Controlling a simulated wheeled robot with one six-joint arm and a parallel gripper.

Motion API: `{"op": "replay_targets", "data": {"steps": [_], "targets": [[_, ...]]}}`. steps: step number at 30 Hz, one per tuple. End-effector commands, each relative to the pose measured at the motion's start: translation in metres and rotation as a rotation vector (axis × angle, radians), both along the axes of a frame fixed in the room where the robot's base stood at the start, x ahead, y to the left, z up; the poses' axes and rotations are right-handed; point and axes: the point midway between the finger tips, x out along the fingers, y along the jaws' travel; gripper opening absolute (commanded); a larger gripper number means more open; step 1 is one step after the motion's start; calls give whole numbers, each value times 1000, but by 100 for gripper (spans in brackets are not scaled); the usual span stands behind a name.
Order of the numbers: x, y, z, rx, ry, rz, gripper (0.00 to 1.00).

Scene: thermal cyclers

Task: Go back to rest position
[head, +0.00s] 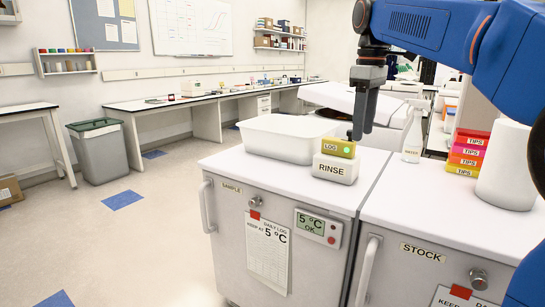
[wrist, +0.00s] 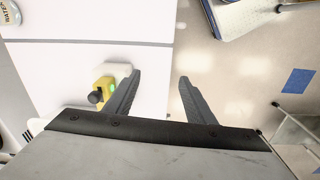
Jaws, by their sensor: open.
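My gripper (head: 363,112) hangs from the blue arm over the white top of the SAMPLE cabinet (head: 283,181) in the head view. In the wrist view my gripper (wrist: 156,98) has its two dark fingers spread, with nothing between them. In the wrist view the yellow block (wrist: 104,88) lies left of the left finger. I cannot tell whether a finger touches it.
A white tub (head: 285,138) stands left of the RINSE block. The STOCK cabinet (head: 430,265) adjoins on the right, with TIPS boxes (head: 468,152), a white roll (head: 507,170) and a WATER bottle (head: 413,143). A grey bin (head: 98,152) stands at left. The floor at left front is clear.

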Motion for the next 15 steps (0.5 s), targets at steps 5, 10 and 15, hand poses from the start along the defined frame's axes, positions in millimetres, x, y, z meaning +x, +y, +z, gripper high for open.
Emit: {"op": "replay_targets", "data": {"steps": [5,10,15], "targets": [[-22,-7,-12,5,-28,-63,50],[-54,-16,-34,16,-66,-157,50],[-95,-27,-68,35,-116,-278,50]]}}
